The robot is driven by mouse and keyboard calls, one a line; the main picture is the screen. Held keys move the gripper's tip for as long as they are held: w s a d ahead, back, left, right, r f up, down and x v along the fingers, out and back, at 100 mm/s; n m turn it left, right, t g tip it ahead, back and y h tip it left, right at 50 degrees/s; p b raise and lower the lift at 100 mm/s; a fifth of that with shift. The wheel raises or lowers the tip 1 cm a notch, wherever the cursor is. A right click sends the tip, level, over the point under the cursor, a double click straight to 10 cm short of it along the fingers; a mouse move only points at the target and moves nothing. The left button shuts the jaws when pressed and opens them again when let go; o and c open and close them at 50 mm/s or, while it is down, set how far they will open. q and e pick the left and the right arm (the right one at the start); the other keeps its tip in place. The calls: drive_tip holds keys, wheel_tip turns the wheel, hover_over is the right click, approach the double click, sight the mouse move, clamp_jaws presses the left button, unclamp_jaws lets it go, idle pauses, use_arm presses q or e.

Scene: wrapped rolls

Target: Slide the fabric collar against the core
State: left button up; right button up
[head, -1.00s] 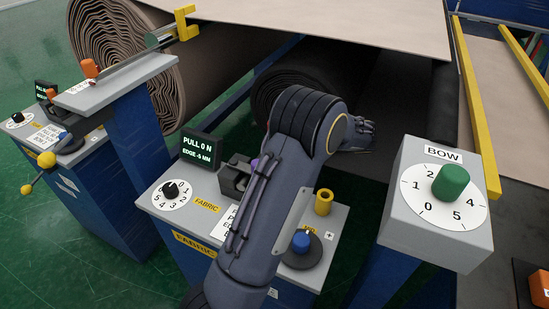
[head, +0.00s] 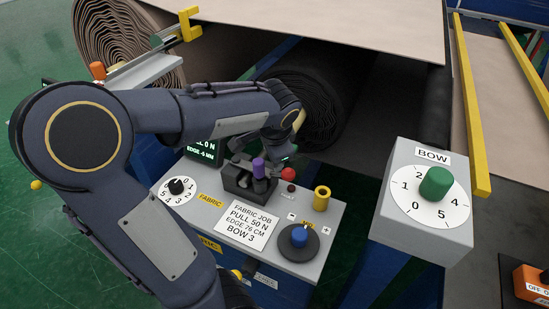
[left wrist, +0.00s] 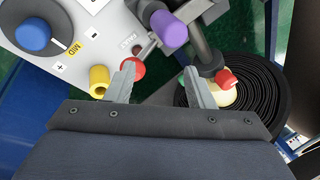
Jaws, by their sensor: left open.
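The black fabric roll (head: 305,100) lies behind the console; its wound end (left wrist: 262,95) shows in the left wrist view. A cream core (left wrist: 222,98) sits at its centre, partly covered by my finger. A dark round piece (left wrist: 208,62) with a red knob (left wrist: 228,79) stands on a dark rod at the core; it looks like the collar. Whether it touches the core I cannot tell. My left gripper (left wrist: 160,72) is open and empty, its right finger overlapping the core in view. In the head view its fingers are mostly hidden behind its wrist. My right gripper is out of view.
The console (head: 320,225) holds a purple-handled lever (head: 258,168), a yellow post (head: 321,198), a blue knob (head: 299,237) and a red button (left wrist: 133,68) near my left finger. The BOW box (head: 425,205) stands right. A brown roll (head: 125,45) is at upper left.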

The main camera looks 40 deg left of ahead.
use_arm(q)
drive_tip(key=s+d+r+n+t+h+p, duration=0.1)
drive_tip(key=s+d+r+n+t+h, duration=0.1)
drive_tip(key=s+d+r+n+t, duration=0.1)
drive_tip(key=shift+s+d+r+n+t+h, duration=0.3)
drive_tip(key=shift+s+d+r+t+h, duration=0.1)
drive_tip(key=shift+s+d, duration=0.4)
drive_tip(key=shift+w, duration=0.1)
